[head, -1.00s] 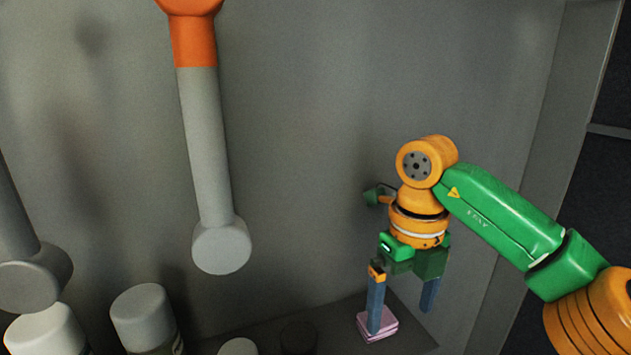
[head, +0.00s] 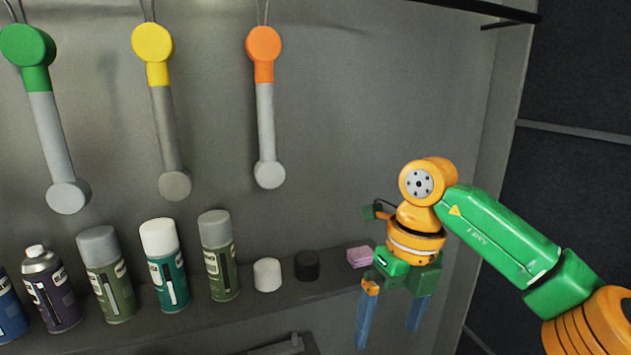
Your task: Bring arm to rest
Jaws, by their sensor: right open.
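My right arm comes in from the right with green and orange links. Its gripper (head: 388,335) points down, with its two blue fingers apart and nothing between them. It hangs in front of the shelf, at the shelf's right end. A small pink block (head: 359,257) sits at the shelf's right end, just left of the gripper body and partly hidden by it. My left gripper is not in the picture.
A shelf (head: 240,314) along the grey wall holds several spray cans (head: 219,262), a white cap (head: 267,274) and a black cap (head: 307,265). Green, yellow and orange-topped tools (head: 265,120) hang above. Open wall lies between the orange-topped tool and my arm.

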